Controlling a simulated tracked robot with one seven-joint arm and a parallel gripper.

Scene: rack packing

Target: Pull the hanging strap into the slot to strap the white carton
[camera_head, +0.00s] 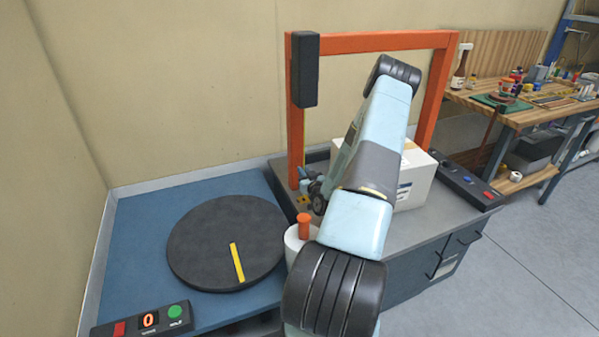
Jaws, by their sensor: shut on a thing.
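The white carton (412,185) sits on the grey bench top under the orange arch, partly hidden behind my arm. My gripper (305,178) is small in view, low beside the arch's left post and left of the carton. It is shut on the hanging strap, of which a thin yellow piece (303,157) shows just above the jaws. The jaws' grip itself is too small to see clearly. A small yellow-orange piece (302,199) lies just below the gripper; I cannot tell whether it is the slot.
The orange arch (375,42) carries a black box (304,70) on its left post. A white cylinder with an orange top (304,226) stands close below my gripper. A black turntable (205,250) and a button panel (140,322) are left. A cluttered workbench (535,112) stands right.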

